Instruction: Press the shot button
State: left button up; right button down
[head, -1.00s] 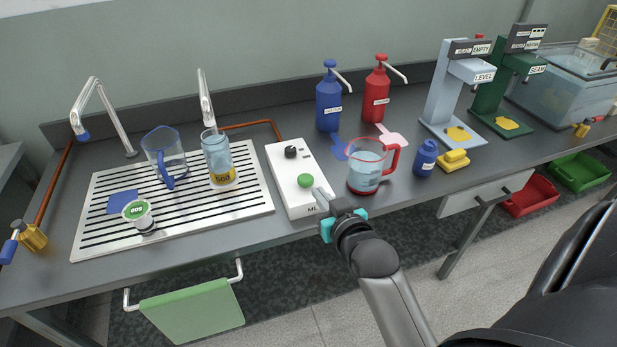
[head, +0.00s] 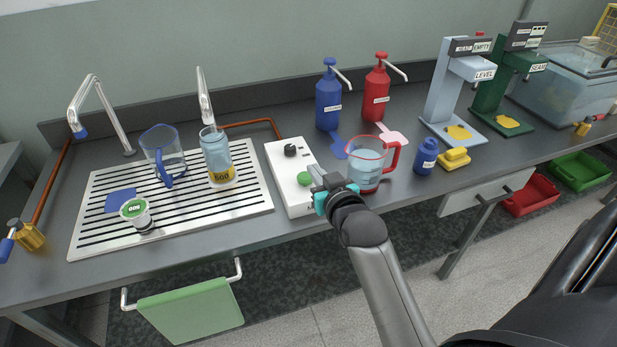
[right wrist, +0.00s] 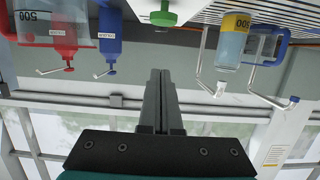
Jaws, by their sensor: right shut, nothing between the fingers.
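A white box (head: 284,166) stands on the counter, with a round green button (head: 304,179) and a black knob (head: 290,151) on top. The green button also shows at the top of the right wrist view (right wrist: 163,18), which looks upside down. My right gripper (head: 315,171) is shut and empty. Its fingertips are just right of the green button in the head view and appear close to it. I cannot tell that they touch it. Its two fingers lie together in the right wrist view (right wrist: 160,75). My left gripper is not in view.
A clear jug with a red handle (head: 391,157) stands right of the box, close to my right gripper. Left is a slotted drain tray (head: 90,235) with a blue-handled jug (head: 160,145) and a bottle (head: 217,150). Blue (head: 328,105) and red (head: 376,95) pump bottles stand behind.

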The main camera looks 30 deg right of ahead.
jog(key=b, duration=0.1)
send_over(308, 181)
jog(key=shift+f, duration=0.9)
jog(key=f, duration=0.1)
jog(key=f+b, duration=0.1)
jog(key=shift+s+f, duration=0.2)
jog(key=shift+f, duration=0.1)
jog(key=shift+f+b, duration=0.3)
jog(key=shift+f, duration=0.15)
jog(key=shift+f, duration=1)
